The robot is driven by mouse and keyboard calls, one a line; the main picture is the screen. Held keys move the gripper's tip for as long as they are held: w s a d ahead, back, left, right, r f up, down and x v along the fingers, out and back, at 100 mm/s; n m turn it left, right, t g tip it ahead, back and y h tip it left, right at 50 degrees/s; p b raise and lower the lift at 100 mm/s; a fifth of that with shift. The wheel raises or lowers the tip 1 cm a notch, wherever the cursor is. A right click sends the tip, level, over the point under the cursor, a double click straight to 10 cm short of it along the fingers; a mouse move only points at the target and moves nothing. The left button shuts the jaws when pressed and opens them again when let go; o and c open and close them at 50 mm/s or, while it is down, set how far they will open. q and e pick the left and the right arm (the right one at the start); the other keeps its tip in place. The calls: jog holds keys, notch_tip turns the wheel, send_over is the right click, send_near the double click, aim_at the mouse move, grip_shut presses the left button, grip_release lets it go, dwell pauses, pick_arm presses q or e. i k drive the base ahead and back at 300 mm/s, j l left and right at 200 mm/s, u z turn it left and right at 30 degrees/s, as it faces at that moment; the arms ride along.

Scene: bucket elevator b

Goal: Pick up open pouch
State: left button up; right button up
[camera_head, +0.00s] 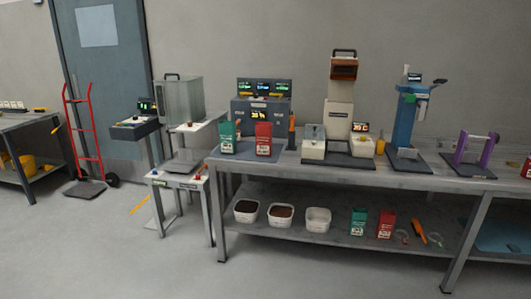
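A green pouch (227,138) and a red pouch (263,139) stand upright side by side on the workbench, in front of a grey machine with lit displays. Another green pouch (357,222) and red pouch (385,224) stand on the lower shelf. I cannot tell which pouch is open, as their tops are too small to make out. Neither of my grippers is in view.
The workbench (405,179) also carries a beige machine (339,104), a blue stand (403,120) and a purple frame (487,147). White tubs, including one empty (317,220), sit on the lower shelf. A red hand truck (88,142) stands left. The front floor is clear.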

aim_at(263, 131)
jog(key=i+u, duration=0.2)
jog(key=i, duration=0.45)
jog(key=i+l+u, duration=0.25)
jog(key=i, duration=0.4)
jog(key=j, duration=0.1)
